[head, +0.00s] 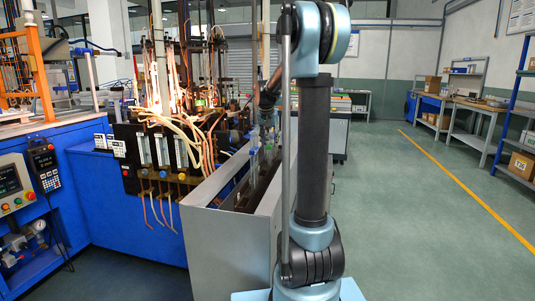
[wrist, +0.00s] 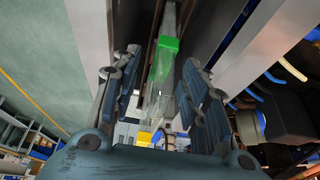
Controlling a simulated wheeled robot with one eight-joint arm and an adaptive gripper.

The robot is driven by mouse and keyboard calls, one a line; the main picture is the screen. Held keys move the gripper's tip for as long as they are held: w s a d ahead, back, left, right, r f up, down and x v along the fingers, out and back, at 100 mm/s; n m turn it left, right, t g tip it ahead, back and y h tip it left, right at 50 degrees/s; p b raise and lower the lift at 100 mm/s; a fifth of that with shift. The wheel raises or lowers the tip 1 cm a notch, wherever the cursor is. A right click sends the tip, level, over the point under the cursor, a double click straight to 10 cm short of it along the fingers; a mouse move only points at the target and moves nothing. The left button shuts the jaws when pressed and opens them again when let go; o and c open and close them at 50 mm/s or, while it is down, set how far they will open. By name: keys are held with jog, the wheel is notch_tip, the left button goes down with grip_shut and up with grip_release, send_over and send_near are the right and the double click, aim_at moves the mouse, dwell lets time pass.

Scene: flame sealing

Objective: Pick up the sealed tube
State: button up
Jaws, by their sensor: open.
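A clear glass tube with a green band (wrist: 165,50) runs lengthwise between my fingers in the wrist view. A yellow piece shows near its lower end, close to my palm. My gripper (wrist: 161,70) is open, with one ribbed finger on each side of the tube. I see gaps between the fingers and the tube. In the head view my gripper (head: 267,108) is small and partly hidden by my own arm, above the long grey trough (head: 228,222). Small clear and blue parts show just below it there, but I cannot make out a single tube.
The trough's metal walls run close on both sides. To the left stands the sealing machine with flames (head: 165,78), hoses (head: 185,130) and a blue cabinet (head: 110,200). Open floor (head: 410,220) lies to the right, with workbenches (head: 470,112) and a blue shelf (head: 512,95) beyond.

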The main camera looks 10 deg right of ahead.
aim_at(270, 146)
jog(key=x, duration=0.4)
jog(key=shift+a+f, duration=0.15)
grip_shut()
notch_tip(270, 146, up, 10)
jog(key=shift+r, duration=0.1)
dwell(0.6)
jog(key=shift+s+a, duration=0.1)
